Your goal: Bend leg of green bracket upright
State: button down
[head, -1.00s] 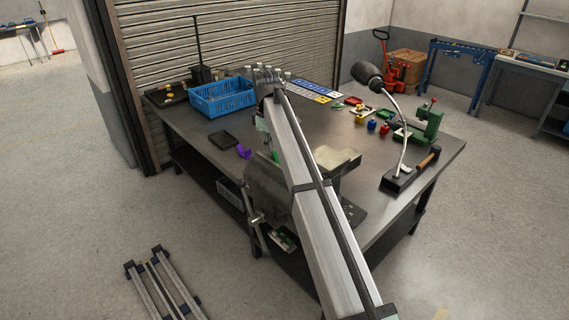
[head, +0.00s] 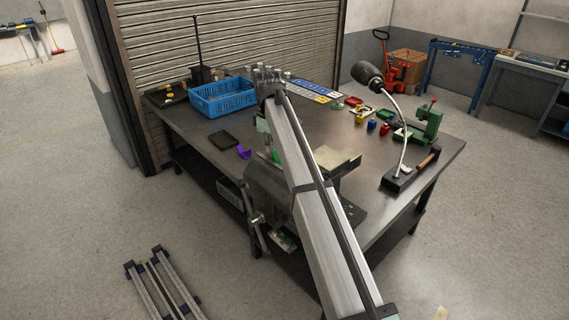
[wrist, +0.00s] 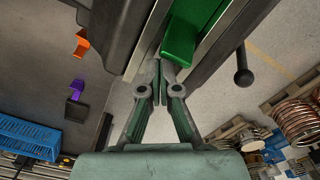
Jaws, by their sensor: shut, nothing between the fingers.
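The green bracket (wrist: 190,30) is in the upper middle of the wrist view, between the metal jaws of the vise (wrist: 225,40). A broad green face shows there; its full shape is cut off by the frame edge. In the head view only a small green patch of the bracket (head: 276,156) shows beside my arm, at the vise (head: 268,190). My gripper (wrist: 158,70) is shut and empty, its fingertips just below and left of the bracket's lower end in the wrist view. I cannot tell whether they touch it. My arm hides most of this in the head view.
An orange piece (wrist: 82,42), a purple piece (wrist: 78,88), a black tray (wrist: 75,110) and a blue crate (wrist: 30,138) lie left. The vise handle's black knob (wrist: 243,77) sticks out right. A lamp (head: 368,76) and green press (head: 428,122) stand on the bench's right side.

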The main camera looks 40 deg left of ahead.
jog(key=shift+s+d, duration=0.15)
jog(key=shift+d, duration=0.6)
jog(key=shift+s+d, duration=0.15)
jog(key=shift+d, duration=0.6)
jog(key=shift+a+p, duration=0.2)
jog(key=shift+p, duration=0.1)
jog(key=shift+w+a, duration=0.15)
jog(key=shift+a, duration=0.3)
notch_tip(320, 180, up, 7)
jog(key=p, duration=0.3)
dwell(0.6)
